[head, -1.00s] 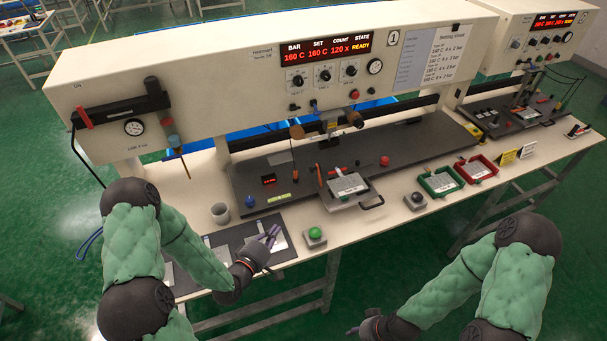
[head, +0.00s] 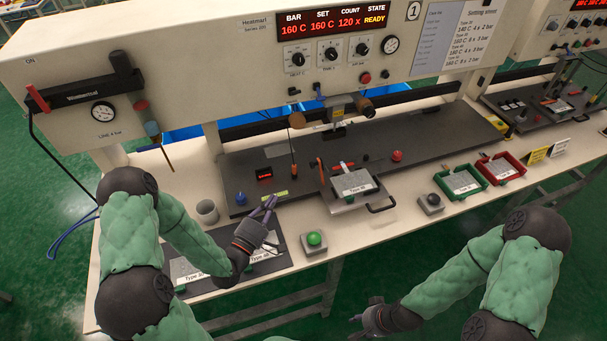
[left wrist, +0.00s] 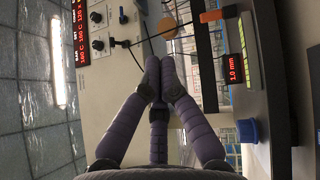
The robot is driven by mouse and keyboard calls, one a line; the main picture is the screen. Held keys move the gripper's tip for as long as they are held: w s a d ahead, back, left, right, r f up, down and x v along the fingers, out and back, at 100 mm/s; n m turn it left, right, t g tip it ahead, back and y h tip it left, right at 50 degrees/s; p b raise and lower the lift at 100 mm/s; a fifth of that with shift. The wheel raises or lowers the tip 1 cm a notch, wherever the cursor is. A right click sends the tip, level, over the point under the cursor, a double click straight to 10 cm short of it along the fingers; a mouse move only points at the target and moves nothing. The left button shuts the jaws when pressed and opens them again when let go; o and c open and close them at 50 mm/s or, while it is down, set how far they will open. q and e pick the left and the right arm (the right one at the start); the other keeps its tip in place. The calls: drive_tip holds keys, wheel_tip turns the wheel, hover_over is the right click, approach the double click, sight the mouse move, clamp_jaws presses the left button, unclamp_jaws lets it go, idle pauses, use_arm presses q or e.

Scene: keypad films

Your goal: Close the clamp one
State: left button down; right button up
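A machine marked with a number one plate (head: 413,11) spans the bench, its display (head: 333,21) reading READY. On its dark bed, a red-handled lever (head: 321,172) stands upright beside a labelled metal plate (head: 354,184) with a black front handle (head: 381,208). I cannot tell for sure which part is clamp one. My left gripper (head: 271,203) hovers over the bench front, left of the plate and apart from the lever. Its fingertips meet in the left wrist view (left wrist: 160,82), with nothing seen between them. My right gripper (head: 357,318) is low in front of the bench, its fingers spread and empty.
A green button (head: 314,239) and a black button (head: 430,203) sit along the front. Green (head: 460,184) and red (head: 502,170) trays stand at right. A grey cup (head: 207,211), a blue knob (head: 241,199) and a dark mat (head: 285,262) lie near my left arm.

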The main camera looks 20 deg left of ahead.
use_arm(q)
drive_tip(key=d+b+x, duration=0.1)
drive_tip(key=d+x, duration=0.1)
drive_tip(key=x, duration=1.1)
drive_tip(key=shift+s+d+f, duration=0.2)
drive_tip(key=shift+d+f, duration=0.1)
use_arm(e)
drive_tip(key=shift+w+f, duration=0.25)
drive_tip(key=shift+f, duration=0.65)
drive_tip(key=shift+r, duration=0.1)
use_arm(q)
drive_tip(key=shift+w+d+r+m+g+p, duration=0.15)
drive_tip(key=shift+d+r+m+g+p, duration=0.1)
drive_tip(key=shift+r+m+g+p, duration=0.15)
use_arm(e)
drive_tip(key=shift+r, duration=0.4)
